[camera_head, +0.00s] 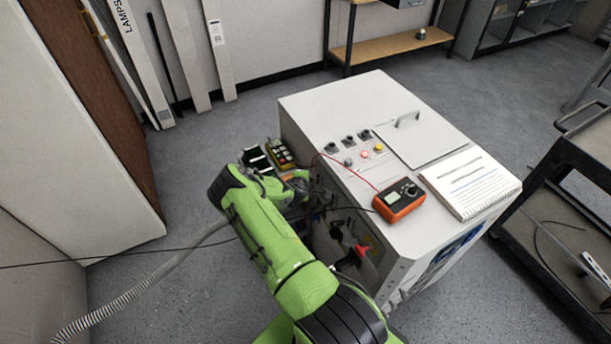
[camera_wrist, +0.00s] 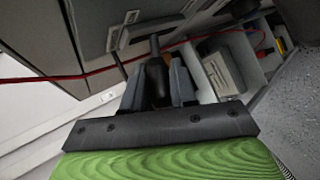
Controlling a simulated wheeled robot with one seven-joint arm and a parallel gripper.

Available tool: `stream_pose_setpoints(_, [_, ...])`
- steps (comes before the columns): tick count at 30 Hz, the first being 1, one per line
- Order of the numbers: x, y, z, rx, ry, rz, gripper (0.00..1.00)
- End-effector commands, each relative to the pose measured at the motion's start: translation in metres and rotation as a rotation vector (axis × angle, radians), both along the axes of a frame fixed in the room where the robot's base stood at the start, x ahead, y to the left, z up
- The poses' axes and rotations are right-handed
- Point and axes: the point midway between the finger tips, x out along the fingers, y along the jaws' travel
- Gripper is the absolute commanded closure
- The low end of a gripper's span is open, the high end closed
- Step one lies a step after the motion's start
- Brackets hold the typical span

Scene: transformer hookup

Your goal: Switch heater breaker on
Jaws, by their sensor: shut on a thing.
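The white transformer cabinet (camera_head: 312,105) stands in the middle of the head view. My green arm reaches to its left side, and the arm hides the fingertips there. In the wrist view my gripper (camera_wrist: 158,82) is shut on a dark handle (camera_wrist: 156,72), with one finger on each side. The handle joins a short bar in front of a grey panel (camera_wrist: 90,35). No label shows, so I cannot tell whether this is the heater breaker or its position.
An orange meter (camera_head: 398,201) and a notepad (camera_head: 470,182) lie on the cabinet top beside knobs and buttons (camera_head: 364,154). A red lead (camera_wrist: 100,71) crosses near my gripper. A yellow device (camera_head: 281,153) sits behind it. A black cart (camera_head: 562,215) stands right.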

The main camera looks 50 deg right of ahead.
Motion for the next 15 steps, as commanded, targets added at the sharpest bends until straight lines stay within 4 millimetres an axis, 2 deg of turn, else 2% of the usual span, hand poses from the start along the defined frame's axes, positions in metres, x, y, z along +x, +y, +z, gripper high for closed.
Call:
stream_pose_setpoints(1, [0.0011, -0.0010, 0.0061, 0.020, -0.011, 0.001, 1.00])
stream_pose_setpoints(15, [0.0007, -0.0025, 0.0063, 0.105, -0.037, 0.003, 1.00])
